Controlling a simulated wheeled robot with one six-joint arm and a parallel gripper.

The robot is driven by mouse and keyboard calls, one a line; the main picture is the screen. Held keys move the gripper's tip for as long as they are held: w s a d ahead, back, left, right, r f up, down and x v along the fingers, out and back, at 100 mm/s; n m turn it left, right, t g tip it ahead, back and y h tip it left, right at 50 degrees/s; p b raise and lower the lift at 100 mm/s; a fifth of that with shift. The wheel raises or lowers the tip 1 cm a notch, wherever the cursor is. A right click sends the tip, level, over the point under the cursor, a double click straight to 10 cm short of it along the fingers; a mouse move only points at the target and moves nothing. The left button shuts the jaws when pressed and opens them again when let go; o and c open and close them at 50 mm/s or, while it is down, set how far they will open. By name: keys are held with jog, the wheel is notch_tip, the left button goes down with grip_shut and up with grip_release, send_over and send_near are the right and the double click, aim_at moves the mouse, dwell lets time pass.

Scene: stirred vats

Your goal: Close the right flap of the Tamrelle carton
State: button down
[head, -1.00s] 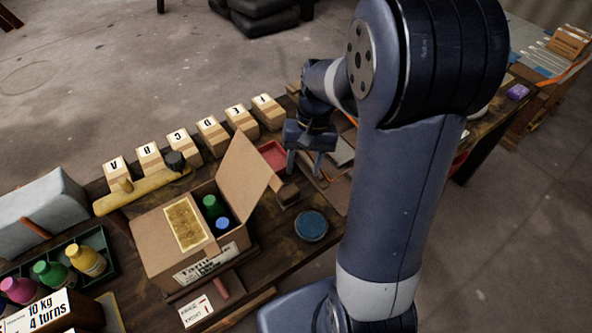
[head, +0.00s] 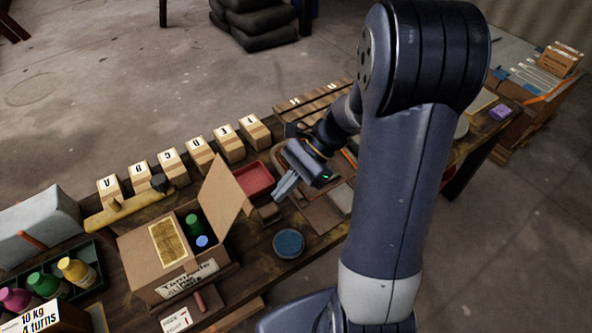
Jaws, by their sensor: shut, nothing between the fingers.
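The Tamrelle carton (head: 158,288) is a brown cardboard box on the wooden bench, with a printed label on its front. Its left side is covered by a flap bearing a yellowish panel (head: 168,243). Its right flap (head: 226,198) stands up, leaning outward to the right. A green bottle (head: 193,226) and a blue-capped bottle (head: 202,242) show in the open right half. My gripper (head: 281,193) is shut and empty, to the right of the raised flap and apart from it, above the bench.
Lettered wooden blocks (head: 168,168) stand in a row behind the carton. A red tray (head: 254,179) lies between the flap and my gripper, and a round blue-topped dish (head: 289,243) sits at the carton's right. A dark crate of bottles (head: 92,262) is at the left.

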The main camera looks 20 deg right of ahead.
jog(key=shift+s+a+r+p, duration=0.15)
jog(key=shift+s+a+p, duration=0.1)
jog(key=shift+a, duration=0.55)
jog(key=shift+s+a+r+p, duration=0.1)
jog(key=shift+s+a+p, duration=0.15)
jog(key=shift+a, duration=0.55)
jog(key=shift+s+a+r+p, duration=0.15)
jog(key=shift+s+a+p, duration=0.1)
jog(key=shift+a, duration=0.55)
jog(key=shift+w, duration=0.1)
